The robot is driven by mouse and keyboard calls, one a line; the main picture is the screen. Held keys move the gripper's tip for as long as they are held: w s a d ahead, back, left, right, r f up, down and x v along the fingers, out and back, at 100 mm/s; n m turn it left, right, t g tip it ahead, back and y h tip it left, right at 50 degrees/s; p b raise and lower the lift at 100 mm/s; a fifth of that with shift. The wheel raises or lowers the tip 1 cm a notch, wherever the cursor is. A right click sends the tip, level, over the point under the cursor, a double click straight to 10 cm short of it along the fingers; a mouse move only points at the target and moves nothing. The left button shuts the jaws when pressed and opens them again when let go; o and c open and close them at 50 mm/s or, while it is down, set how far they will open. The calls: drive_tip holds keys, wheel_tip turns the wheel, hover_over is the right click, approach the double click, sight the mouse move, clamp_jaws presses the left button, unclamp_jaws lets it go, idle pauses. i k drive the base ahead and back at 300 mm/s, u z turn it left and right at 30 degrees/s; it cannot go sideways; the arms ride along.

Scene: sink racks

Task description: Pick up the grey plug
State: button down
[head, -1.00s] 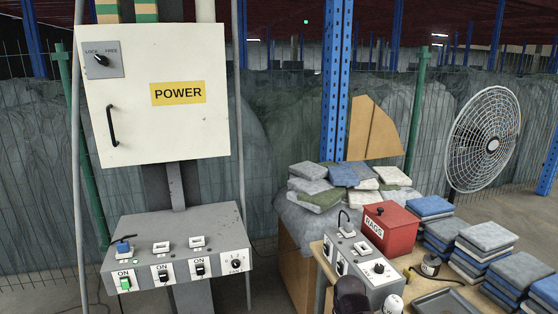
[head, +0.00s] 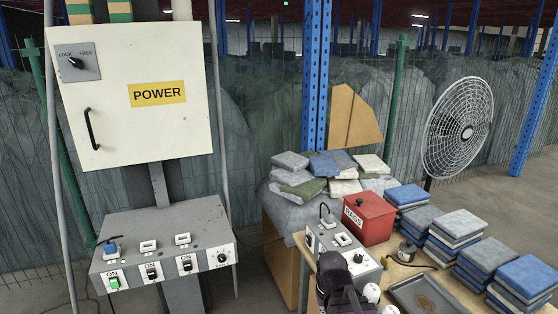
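A small grey plug (head: 327,218) with a black cable looping up from it sits upright on top of the grey control box (head: 362,264) on the workbench, at its back left corner. My gripper (head: 338,275) shows as a dark shape at the bottom of the head view, in front of the box and below the plug in the picture. It covers part of the box's front. Its fingers cannot be made out, so its opening is unclear. No contact with the plug shows.
A red box (head: 369,218) stands behind the control box. Stacked cloths (head: 455,238) and a grey tray (head: 425,298) lie to the right. A blue plug (head: 110,247) sits on the switch panel (head: 170,222) at left, under the power cabinet (head: 135,90).

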sight(329, 216)
drive_tip(key=k, duration=0.65)
drive_tip(key=u, duration=0.4)
drive_tip(key=i, duration=1.55)
drive_tip(key=z, duration=0.55)
